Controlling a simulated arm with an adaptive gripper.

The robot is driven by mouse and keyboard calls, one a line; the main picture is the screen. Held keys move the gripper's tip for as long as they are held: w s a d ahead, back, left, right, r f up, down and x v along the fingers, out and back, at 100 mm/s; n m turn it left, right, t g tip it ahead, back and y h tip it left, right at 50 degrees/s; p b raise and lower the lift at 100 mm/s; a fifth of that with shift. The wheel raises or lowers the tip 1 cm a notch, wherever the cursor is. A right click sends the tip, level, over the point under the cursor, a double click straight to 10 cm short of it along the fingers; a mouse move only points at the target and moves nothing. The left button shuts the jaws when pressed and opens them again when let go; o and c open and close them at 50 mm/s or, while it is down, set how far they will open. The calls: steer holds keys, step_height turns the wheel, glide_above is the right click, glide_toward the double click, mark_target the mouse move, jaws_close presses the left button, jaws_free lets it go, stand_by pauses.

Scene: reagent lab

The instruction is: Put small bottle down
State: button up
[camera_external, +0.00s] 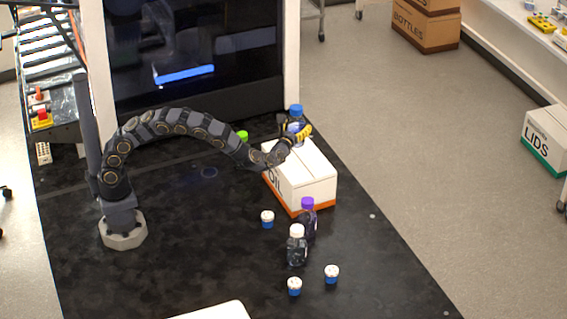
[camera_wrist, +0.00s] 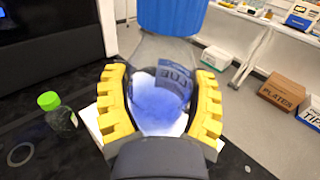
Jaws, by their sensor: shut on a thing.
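My gripper (camera_external: 301,132) is shut on a small clear bottle with a blue cap (camera_external: 296,111), above the white box (camera_external: 303,178) on the black table. In the wrist view the yellow fingers of my gripper (camera_wrist: 162,105) close around the sides of the bottle (camera_wrist: 157,110), and its blue cap is at the top edge. The bottle looks upright. I cannot tell whether its base touches the box, because the gripper hides it.
A green-capped bottle (camera_wrist: 56,110) stands left of the box. A purple-capped bottle (camera_external: 308,220), a white-capped bottle (camera_external: 297,246) and small blue-and-white jars (camera_external: 267,219) stand in front of the box. The left middle of the black table (camera_external: 190,260) is clear.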

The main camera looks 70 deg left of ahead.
steer(key=w+f, duration=0.2)
steer(key=f, duration=0.1)
steer(key=w+f, duration=0.2)
steer(key=shift+d+f, duration=0.1)
steer(key=shift+d, duration=0.15)
step_height(320, 180, down, 3)
steer(key=shift+w+f, duration=0.1)
steer(key=o, duration=1.1)
steer(key=shift+o, duration=0.2)
